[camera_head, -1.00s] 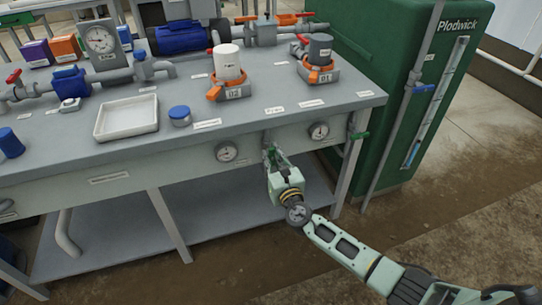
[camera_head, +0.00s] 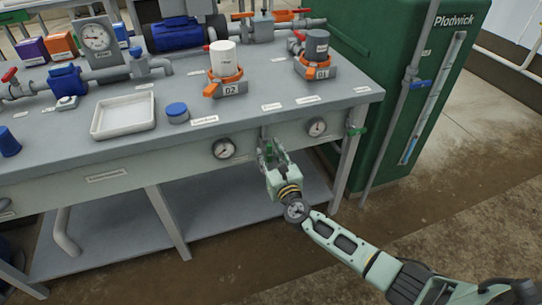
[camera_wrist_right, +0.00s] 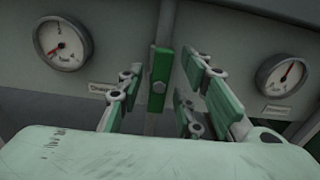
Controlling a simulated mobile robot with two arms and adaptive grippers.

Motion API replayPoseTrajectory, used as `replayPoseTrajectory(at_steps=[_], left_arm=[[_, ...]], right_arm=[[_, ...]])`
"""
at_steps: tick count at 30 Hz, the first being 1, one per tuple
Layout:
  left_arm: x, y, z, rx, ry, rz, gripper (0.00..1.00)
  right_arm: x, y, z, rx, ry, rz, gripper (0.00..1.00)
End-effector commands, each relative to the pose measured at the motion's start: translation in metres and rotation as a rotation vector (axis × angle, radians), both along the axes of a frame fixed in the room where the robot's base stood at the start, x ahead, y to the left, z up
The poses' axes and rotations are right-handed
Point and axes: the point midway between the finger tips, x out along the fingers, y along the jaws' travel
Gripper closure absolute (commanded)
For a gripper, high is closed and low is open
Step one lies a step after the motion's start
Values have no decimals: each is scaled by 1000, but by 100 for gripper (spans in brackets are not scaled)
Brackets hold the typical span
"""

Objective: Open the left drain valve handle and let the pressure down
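The left drain valve's green handle (camera_head: 268,149) is on the bench's front panel between two round gauges. In the right wrist view the handle (camera_wrist_right: 159,71) stands upright on a grey pipe. My right gripper (camera_head: 273,156) is at this handle. In the right wrist view its green-padded fingers (camera_wrist_right: 160,100) are spread, one on each side of the handle, with gaps visible. A second green handle (camera_head: 357,131) is at the bench's right corner. The left gauge (camera_head: 224,149) and right gauge (camera_head: 317,127) flank the left valve. My left gripper is out of view.
The grey bench (camera_head: 255,108) carries a white tray (camera_head: 123,116), a blue-lidded jar (camera_head: 177,112) and two orange-collared canisters. A lower shelf (camera_head: 115,232) lies below the gripper. A large green tank (camera_head: 400,60) stands at right. The floor in front is clear.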

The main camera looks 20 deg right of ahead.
Motion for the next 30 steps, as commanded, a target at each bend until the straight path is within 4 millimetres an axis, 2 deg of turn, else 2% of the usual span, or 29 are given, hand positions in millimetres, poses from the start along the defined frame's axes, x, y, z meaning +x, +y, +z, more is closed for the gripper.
replayPoseTrajectory(at_steps=[5, 15, 19, 24, 30], left_arm=[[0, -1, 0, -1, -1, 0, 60], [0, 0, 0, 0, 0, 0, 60], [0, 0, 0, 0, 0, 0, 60], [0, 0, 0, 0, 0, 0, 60], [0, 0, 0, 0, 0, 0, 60]], right_arm=[[-13, 0, -1, 3, 2, 1, 67], [-84, -3, -2, -1, 3, 1, 67], [-104, -5, -1, -1, 3, -1, 67], [-118, -5, -1, -1, 2, -1, 67], [-121, -5, 0, -1, 1, -2, 67]])
